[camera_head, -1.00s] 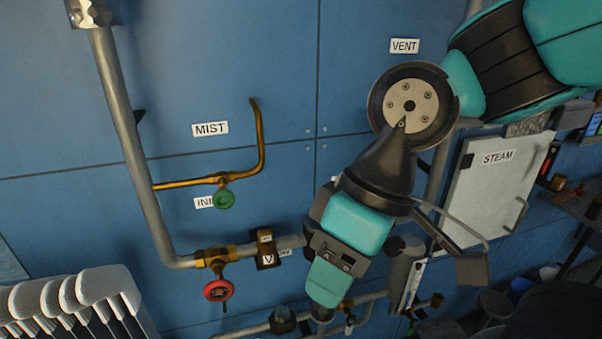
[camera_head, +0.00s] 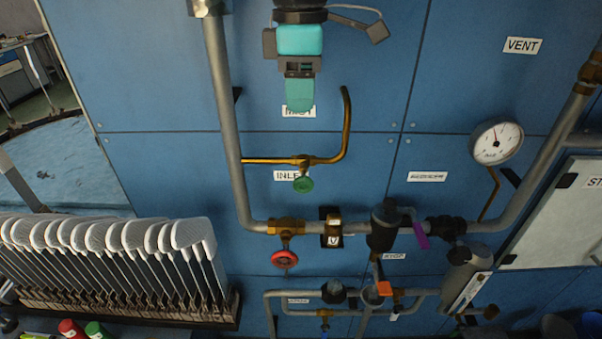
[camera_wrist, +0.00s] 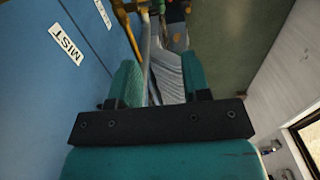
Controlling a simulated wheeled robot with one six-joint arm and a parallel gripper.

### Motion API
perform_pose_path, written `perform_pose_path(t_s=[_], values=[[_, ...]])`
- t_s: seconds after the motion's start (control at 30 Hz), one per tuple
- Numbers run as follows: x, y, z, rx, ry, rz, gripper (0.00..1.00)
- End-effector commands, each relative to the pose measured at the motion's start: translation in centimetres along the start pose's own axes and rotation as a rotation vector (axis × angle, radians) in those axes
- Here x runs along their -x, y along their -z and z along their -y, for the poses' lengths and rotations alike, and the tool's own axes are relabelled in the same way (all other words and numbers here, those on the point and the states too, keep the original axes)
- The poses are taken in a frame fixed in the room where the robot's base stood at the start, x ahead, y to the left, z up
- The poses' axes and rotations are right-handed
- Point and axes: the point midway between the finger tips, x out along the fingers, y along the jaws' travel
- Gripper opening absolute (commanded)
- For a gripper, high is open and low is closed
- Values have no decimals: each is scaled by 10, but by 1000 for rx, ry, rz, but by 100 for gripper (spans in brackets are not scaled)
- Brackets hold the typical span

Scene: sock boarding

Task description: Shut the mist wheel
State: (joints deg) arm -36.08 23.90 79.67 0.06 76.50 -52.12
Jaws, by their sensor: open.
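The mist wheel appears to be the small green handwheel (camera_head: 303,184), hanging below a thin brass branch pipe (camera_head: 270,160) in the head view. The MIST label (camera_head: 293,112) is above that pipe, partly covered by my gripper (camera_head: 299,106). My gripper points downward above the pipe and the green wheel, apart from both. The wrist view shows my gripper (camera_wrist: 162,78) with two teal fingers spread and a pale, striped surface visible beyond the gap. The MIST label (camera_wrist: 66,43) is left of the fingers there.
An INLET label (camera_head: 291,175) sits behind the green wheel. A red handwheel (camera_head: 285,259) hangs lower on the thick steel pipe (camera_head: 229,130). A rack of white sock forms (camera_head: 110,240) stands lower left. A gauge (camera_head: 496,141) and pipework are on the right.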

Motion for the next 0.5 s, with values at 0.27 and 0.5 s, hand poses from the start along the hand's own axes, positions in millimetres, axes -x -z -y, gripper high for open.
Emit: perform_pose_path(t_s=[0.27, 0.5], values=[[-49, -1, 1, -1, 5, 4, 44], [-104, -1, 1, -2, 5, 4, 44]])
